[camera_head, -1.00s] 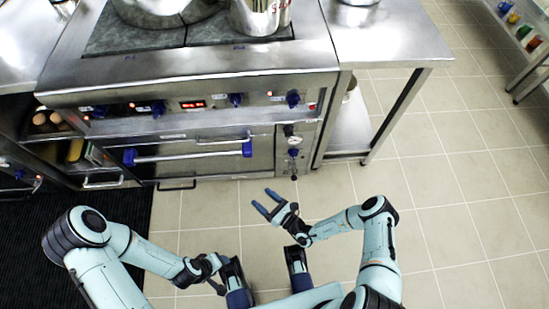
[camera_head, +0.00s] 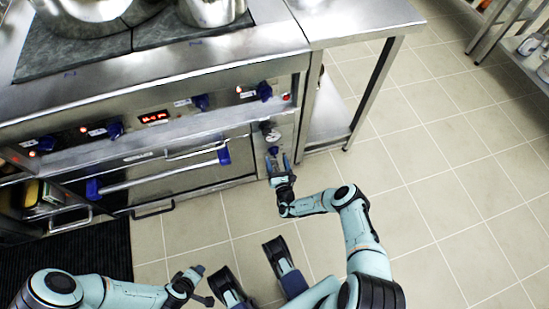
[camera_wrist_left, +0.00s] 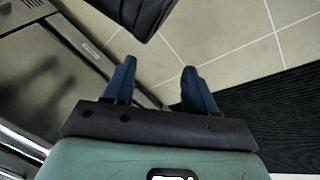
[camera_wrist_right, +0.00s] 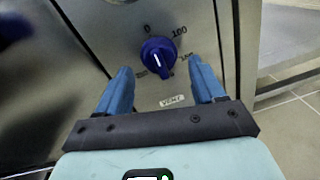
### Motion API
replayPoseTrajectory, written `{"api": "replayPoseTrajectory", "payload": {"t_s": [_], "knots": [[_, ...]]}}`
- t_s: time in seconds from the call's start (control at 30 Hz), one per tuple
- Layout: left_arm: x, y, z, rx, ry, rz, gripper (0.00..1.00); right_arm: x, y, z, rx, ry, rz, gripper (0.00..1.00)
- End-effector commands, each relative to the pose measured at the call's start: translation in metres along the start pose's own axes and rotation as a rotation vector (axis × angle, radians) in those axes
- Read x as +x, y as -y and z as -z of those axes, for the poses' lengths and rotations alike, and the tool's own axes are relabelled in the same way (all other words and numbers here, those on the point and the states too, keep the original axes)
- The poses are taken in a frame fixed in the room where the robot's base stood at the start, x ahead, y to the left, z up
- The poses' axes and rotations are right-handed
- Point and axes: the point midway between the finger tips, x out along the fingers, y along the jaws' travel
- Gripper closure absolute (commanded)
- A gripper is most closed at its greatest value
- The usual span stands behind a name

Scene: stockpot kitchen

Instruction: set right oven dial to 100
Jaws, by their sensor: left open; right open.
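A blue dial (camera_wrist_right: 157,58) with a white pointer line fills the middle of the right wrist view. In the head view this dial (camera_head: 273,150) sits on the oven's right front panel below a round gauge (camera_head: 270,133). My right gripper (camera_head: 279,161) is open in front of it, with one finger to each side in the wrist view; contact cannot be told. My left gripper (camera_wrist_left: 158,66) is open and empty, low over the floor.
Blue knobs (camera_head: 264,91) and a red display (camera_head: 154,117) line the upper panel. The oven door has a long handle (camera_head: 158,173). Pots (camera_head: 211,8) stand on the cooktop. A steel table (camera_head: 358,18) adjoins at right. Tiled floor (camera_head: 440,200) is open at right.

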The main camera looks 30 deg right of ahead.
Motion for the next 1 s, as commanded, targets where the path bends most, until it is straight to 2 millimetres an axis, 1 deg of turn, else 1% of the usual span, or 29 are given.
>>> {"api": "replayPoseTrajectory", "payload": {"t_s": [0.03, 0.1, 0.2, 0.33, 0.57, 0.6, 0.67, 0.7, 0.73, 1.0], "knots": [[0.006, 0.004, -0.002, -0.003, 0.005, 0.006, 0.44, 0.008, 0.000, 0.001, -0.001, 0.002, -0.001, 0.32], [0.009, 0.009, -0.011, -0.008, 0.032, 0.016, 0.44, 0.016, 0.000, 0.001, -0.002, 0.003, -0.002, 0.32], [0.011, 0.014, -0.016, -0.013, 0.051, 0.025, 0.44, 0.023, 0.000, 0.001, -0.001, 0.000, -0.001, 0.32], [0.012, 0.016, -0.019, -0.015, 0.060, 0.028, 0.44, 0.027, 0.000, 0.000, 0.000, 0.000, -0.001, 0.32], [0.012, 0.016, -0.020, -0.015, 0.061, 0.029, 0.44, 0.027, 0.000, -0.001, 0.000, 0.000, -0.001, 0.32], [0.012, 0.016, -0.020, -0.015, 0.061, 0.029, 0.44, 0.027, 0.000, -0.001, 0.000, 0.000, -0.001, 0.45], [0.012, 0.016, -0.020, -0.015, 0.061, 0.028, 0.44, 0.027, 0.000, -0.001, 0.000, 0.000, -0.001, 0.64], [0.012, 0.016, -0.020, -0.015, 0.061, 0.028, 0.44, 0.027, 0.000, -0.001, 0.000, 0.000, -0.001, 0.77], [0.012, 0.016, -0.020, -0.015, 0.061, 0.028, 0.44, 0.027, 0.000, -0.001, 0.000, 0.000, -0.001, 0.87], [0.013, 0.016, -0.020, -0.015, 0.062, 0.029, 0.44, 0.026, 0.000, 0.000, 0.016, -0.002, 0.000, 0.88]]}}
